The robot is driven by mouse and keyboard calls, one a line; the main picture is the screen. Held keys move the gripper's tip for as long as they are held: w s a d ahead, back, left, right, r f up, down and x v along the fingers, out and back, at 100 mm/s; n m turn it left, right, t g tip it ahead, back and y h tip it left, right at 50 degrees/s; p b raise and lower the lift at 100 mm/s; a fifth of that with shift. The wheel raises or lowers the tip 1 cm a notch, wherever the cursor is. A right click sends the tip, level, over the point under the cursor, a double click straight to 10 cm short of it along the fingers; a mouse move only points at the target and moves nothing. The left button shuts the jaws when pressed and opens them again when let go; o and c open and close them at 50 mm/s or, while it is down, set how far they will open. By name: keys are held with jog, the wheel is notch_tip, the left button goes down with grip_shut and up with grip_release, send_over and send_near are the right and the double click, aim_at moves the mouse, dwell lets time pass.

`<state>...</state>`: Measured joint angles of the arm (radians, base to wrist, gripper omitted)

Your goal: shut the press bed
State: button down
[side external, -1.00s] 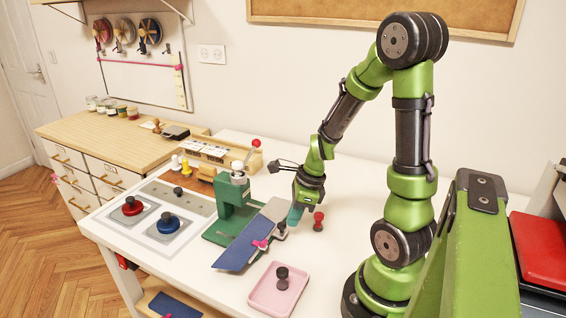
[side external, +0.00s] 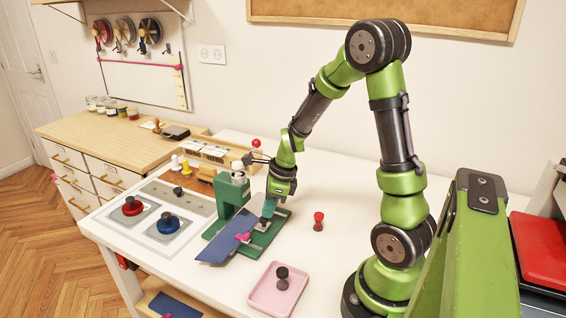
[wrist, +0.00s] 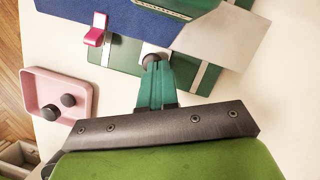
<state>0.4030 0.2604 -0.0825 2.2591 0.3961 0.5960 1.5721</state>
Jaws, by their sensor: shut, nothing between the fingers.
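The green press (side external: 229,197) stands on the table with its green base (side external: 262,241) under it. The press bed is a grey plate, seen in the wrist view (wrist: 228,38), with a blue cloth (side external: 222,245) on it and a pink clip (side external: 243,237) at the cloth's edge. A dark round knob (wrist: 151,58) is on the bed's near edge. My gripper (side external: 267,216) is shut and empty, with its green fingertips (wrist: 155,66) right at the knob, seemingly touching it. Part of the bed is hidden behind my gripper and under the press.
A pink tray (side external: 297,300) with a dark stamp stands in front of the press. A red-topped stamp (side external: 318,222) stands to the right. Red (side external: 132,206) and blue (side external: 167,222) knobbed pieces lie left.

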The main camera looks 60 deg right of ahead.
jog(key=s+d, duration=0.1)
jog(key=s+d+r, duration=0.1)
jog(key=s, duration=0.1)
jog(key=shift+s+r, duration=0.2)
jog(key=shift+s, duration=0.1)
jog(key=s+a+r+m+h, duration=0.1)
jog(key=s+a+r+m, duration=0.15)
jog(key=s+r, duration=0.5)
jog(key=shift+m, duration=0.55)
jog(key=w+f, duration=0.1)
jog(key=f, duration=0.1)
jog(key=w+f, duration=0.2)
jog(key=f, duration=0.1)
jog(key=w+f, duration=0.1)
jog(key=f, duration=0.1)
jog(key=shift+w+d+f, duration=0.1)
jog(key=shift+w+f, duration=0.15)
jog(key=shift+f, duration=0.15)
jog(key=w, duration=0.1)
jog(key=w+f, duration=0.1)
jog(key=w, duration=0.1)
jog(key=shift+w+a, duration=0.1)
jog(key=shift+a, duration=0.1)
jog(key=shift+w+a+f, duration=0.1)
jog(key=shift+w, duration=0.4)
